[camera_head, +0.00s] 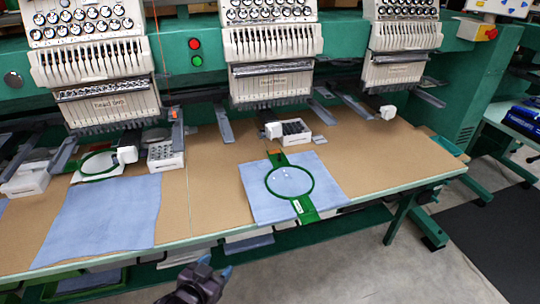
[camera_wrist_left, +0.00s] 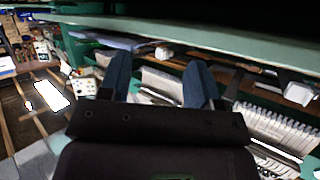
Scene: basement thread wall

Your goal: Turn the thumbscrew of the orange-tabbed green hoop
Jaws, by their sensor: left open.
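A green hoop (camera_head: 313,184) lies around light blue cloth (camera_head: 261,205) on the brown table, with green brackets at its far and near sides. The near bracket (camera_head: 305,210) carries a pale label. A small orange mark seems to show at the far bracket, too small to be sure. I cannot make out the thumbscrew. My left gripper (camera_head: 215,266) is open and empty, below and in front of the table edge, left of the hoop and apart from it. Its two blue fingers also show in the left wrist view (camera_wrist_left: 158,80). My right gripper is not in view.
Another green hoop (camera_head: 82,171) lies at the far left behind a blue cloth (camera_head: 100,222). Embroidery heads (camera_head: 275,45) hang over the back of the brown table (camera_head: 205,190). Its front edge (camera_head: 180,243) runs between my gripper and the hoop. Folded cloths hang below.

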